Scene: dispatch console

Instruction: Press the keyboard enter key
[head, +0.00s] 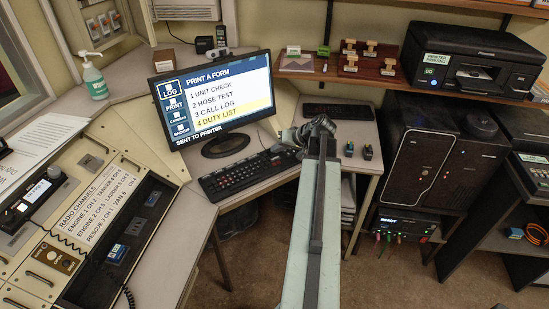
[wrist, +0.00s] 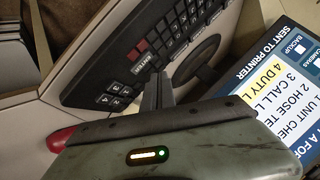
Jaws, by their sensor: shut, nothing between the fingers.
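The black keyboard (head: 245,178) lies on the desk below the monitor. It also shows, turned, in the wrist view (wrist: 165,35). My gripper (head: 301,140) is at the right of the keyboard in the head view. In the wrist view its fingers (wrist: 159,92) are together and empty, pointing towards the enter key's end of the keyboard. I cannot tell whether the fingertips touch any key.
The monitor (head: 228,95) shows "PRINT A FORM", with "4 DUTY LIST" highlighted and "SENT TO PRINTER" below. A radio console (head: 100,215) stands at left. A shelf with stamps (head: 350,62) and a printer (head: 470,65) are at right, above a dark cabinet (head: 425,165).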

